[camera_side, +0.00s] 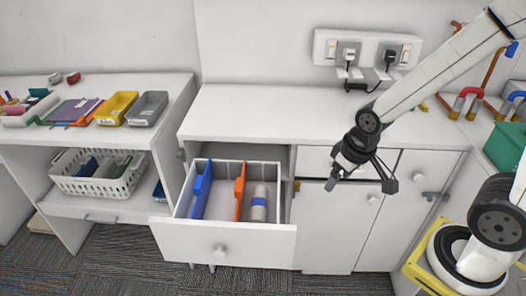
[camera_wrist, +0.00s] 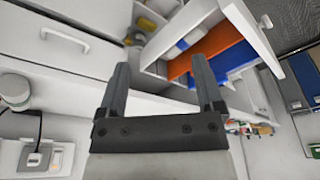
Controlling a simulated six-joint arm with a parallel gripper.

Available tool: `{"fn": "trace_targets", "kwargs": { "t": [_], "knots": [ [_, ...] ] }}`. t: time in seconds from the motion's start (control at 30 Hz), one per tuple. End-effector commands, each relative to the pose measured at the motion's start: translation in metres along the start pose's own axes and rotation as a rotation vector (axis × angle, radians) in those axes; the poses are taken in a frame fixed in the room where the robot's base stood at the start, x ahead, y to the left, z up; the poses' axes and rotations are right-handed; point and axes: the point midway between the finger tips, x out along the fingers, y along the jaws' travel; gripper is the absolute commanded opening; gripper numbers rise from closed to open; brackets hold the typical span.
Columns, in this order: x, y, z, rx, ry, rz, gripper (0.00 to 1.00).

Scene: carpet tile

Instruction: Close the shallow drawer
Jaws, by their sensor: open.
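The drawer (camera_side: 224,243) is pulled out of the white cabinet below the worktop in the side view. It holds a blue divider (camera_side: 201,190), an orange divider (camera_side: 240,190) and a grey cylinder with a blue band (camera_side: 259,204). Its front has a round knob. In the wrist view the open drawer (camera_wrist: 254,33) shows beyond the fingers, with its orange and blue dividers. My gripper (camera_side: 362,187) is open and empty, in front of the cabinet to the right of the drawer and apart from it. Its two fingers also show in the wrist view (camera_wrist: 162,84).
The white worktop (camera_side: 270,112) above the drawer is mostly clear. A power strip (camera_side: 366,50) with plugs is on the wall behind. Cabinet doors (camera_side: 330,225) stand shut at right. On the left, a shelf holds a white basket (camera_side: 100,178), with yellow and grey trays (camera_side: 147,108) on top.

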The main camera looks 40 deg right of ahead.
Motion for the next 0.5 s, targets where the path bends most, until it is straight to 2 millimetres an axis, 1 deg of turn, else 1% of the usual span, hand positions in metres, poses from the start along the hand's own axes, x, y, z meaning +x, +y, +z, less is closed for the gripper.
{"fn": "trace_targets", "kwargs": {
  "t": [0.03,0.07,0.1,0.17,0.2,0.23,0.27,0.37,0.5],
  "knots": [
    [0.0,0.0,0.0,-0.001,0.0,0.0,0.68],
    [0.0,0.0,0.0,-0.003,-0.001,0.0,0.59],
    [0.001,-0.001,0.0,-0.009,-0.003,0.0,0.46],
    [0.002,-0.003,0.0,-0.027,-0.01,0.0,0.27],
    [0.003,-0.005,-0.001,-0.045,-0.016,0.001,0.14],
    [0.004,-0.007,-0.001,-0.063,-0.022,0.002,0.05],
    [0.005,-0.01,-0.001,-0.086,-0.031,0.003,0.0],
    [0.011,-0.021,0.0,-0.187,-0.067,0.009,0.0],
    [0.023,-0.042,0.001,-0.394,-0.136,0.027,0.0]
  ]
}}
